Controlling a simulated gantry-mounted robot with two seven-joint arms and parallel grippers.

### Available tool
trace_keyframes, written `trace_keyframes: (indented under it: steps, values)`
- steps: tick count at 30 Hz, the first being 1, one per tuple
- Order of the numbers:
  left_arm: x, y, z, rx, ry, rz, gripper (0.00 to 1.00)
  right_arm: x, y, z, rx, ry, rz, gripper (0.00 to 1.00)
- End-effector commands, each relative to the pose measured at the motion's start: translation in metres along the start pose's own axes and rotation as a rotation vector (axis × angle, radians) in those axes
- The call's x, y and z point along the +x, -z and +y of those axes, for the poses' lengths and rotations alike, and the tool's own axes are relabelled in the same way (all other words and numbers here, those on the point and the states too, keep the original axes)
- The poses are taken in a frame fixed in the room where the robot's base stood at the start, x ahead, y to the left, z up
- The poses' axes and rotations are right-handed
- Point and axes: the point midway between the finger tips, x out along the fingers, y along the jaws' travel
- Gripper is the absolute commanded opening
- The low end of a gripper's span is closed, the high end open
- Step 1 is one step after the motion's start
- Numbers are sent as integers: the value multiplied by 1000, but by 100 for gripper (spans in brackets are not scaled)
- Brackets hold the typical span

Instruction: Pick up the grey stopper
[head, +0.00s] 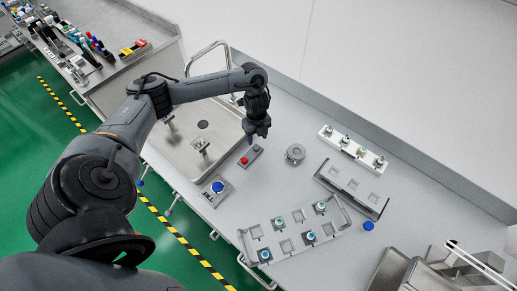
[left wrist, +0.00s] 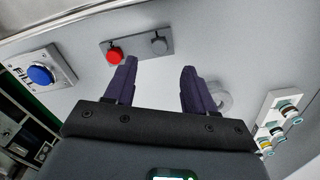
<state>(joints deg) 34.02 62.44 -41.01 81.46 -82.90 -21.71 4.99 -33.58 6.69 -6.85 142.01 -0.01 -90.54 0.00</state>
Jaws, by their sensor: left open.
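A grey round, ring-like piece (head: 295,154), which seems to be the grey stopper, sits on the grey worktop right of the small red-button plate. It also shows in the left wrist view (left wrist: 223,92), partly hidden behind the right-hand finger. My left gripper (head: 257,134) hangs above the worktop, up and left of this piece and apart from it. In the left wrist view its two fingers (left wrist: 158,78) are spread with nothing between them. My right gripper is in neither view.
A red-and-grey button plate (head: 251,156) and a blue-button panel (head: 217,190) stand left of the piece. A sink (head: 180,150) lies further left.

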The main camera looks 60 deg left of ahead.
Motion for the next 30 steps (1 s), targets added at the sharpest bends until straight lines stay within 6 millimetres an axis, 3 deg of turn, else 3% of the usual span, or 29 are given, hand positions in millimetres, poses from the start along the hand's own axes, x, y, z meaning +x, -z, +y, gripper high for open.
trace_keyframes:
  steps: [11, 21, 30]
  values:
    - [26, 0, 1, -1, -1, 1, 55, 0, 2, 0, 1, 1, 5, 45]
    - [66, -1, 3, -1, 0, 0, 55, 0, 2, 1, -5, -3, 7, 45]
    - [70, -2, 3, 0, 1, -1, 55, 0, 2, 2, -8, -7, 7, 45]
